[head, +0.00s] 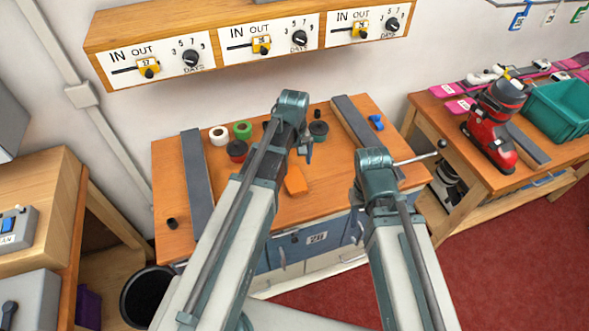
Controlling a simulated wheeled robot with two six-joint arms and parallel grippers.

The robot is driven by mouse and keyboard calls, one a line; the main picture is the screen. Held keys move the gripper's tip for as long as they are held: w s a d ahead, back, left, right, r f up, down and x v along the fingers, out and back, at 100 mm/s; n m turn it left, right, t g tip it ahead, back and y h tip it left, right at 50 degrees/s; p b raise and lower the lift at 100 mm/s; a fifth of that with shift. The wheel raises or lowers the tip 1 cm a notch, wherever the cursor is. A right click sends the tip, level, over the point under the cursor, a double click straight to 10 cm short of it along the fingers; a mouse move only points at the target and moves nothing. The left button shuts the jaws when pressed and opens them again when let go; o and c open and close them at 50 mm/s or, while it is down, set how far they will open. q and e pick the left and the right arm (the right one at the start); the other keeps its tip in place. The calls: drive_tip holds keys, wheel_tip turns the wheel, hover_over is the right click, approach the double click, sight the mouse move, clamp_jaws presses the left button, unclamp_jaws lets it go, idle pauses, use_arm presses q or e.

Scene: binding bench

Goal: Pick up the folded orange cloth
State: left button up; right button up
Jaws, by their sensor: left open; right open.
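The folded orange cloth (296,181) is a small orange block shape lying on the wooden bench top (330,205), near its middle. My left gripper (307,150) shows only in part below the end of my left arm, just beyond the cloth in the picture. It is open, and nothing shows between its fingers. I cannot tell its height above the bench. My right arm reaches in at the bench's right side; its gripper is hidden behind the arm.
Grey bars (197,172) and (352,122) lie along the bench. Tape rolls, white (219,135) and green (242,130), stand at the back. A thin metal rod (418,156) sticks out beside my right arm. A red ski boot (491,125) stands on the right bench.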

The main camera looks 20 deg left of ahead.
use_arm(q)
wheel_tip(320, 180, up, 7)
drive_tip(key=p, duration=0.4)
use_arm(e)
wheel_tip(320, 180, up, 7)
use_arm(q)
drive_tip(key=b, duration=0.9)
hover_over(295, 178)
drive_tip(key=f, duration=0.9)
drive_tip(key=shift+w+a+f, duration=0.2)
drive_tip(key=shift+a+f, duration=0.05)
drive_tip(key=shift+r, duration=0.1)
use_arm(e)
wheel_tip(295, 178, down, 9)
drive_tip(key=shift+f, duration=0.15)
use_arm(q)
drive_tip(key=f+b, duration=0.5)
drive_tip(key=shift+s+d+f, duration=0.2)
drive_tip(key=shift+r, duration=0.1)
use_arm(e)
wheel_tip(295, 178, down, 5)
drive_tip(key=shift+f, duration=0.1)
use_arm(q)
drive_tip(key=c, duration=1.2)
drive_tip(key=shift+c, duration=0.3)
drive_tip(key=shift+r+p, duration=0.25)
drive_tip(key=shift+p, duration=0.1)
use_arm(e)
drive_tip(key=shift+r, duration=0.25)
